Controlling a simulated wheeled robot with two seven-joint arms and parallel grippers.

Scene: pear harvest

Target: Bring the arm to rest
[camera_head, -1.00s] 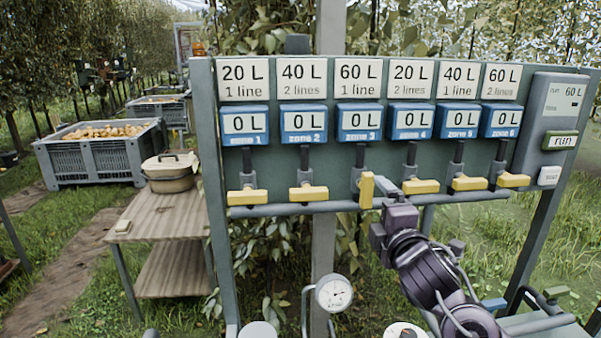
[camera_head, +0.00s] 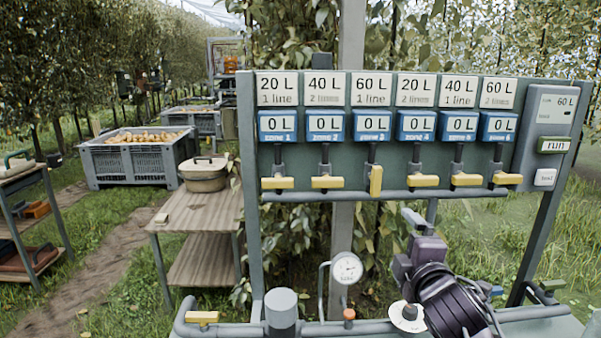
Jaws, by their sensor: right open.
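My right arm comes up from the bottom right in the head view. Its gripper (camera_head: 411,232) is open and appears empty, below the valve row and apart from the handles. The yellow zone 3 handle (camera_head: 376,181) stands upright. The other yellow handles, such as zone 1 (camera_head: 277,183), zone 4 (camera_head: 424,181) and zone 6 (camera_head: 507,178), lie crosswise. My left gripper is out of view.
The irrigation panel (camera_head: 249,230) has a control box (camera_head: 541,112) showing 60 L. A gauge (camera_head: 346,268) and pipe (camera_head: 240,330) stand below. A wooden table (camera_head: 190,217) with a lidded pot (camera_head: 203,178) and a pear crate (camera_head: 128,162) are at left.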

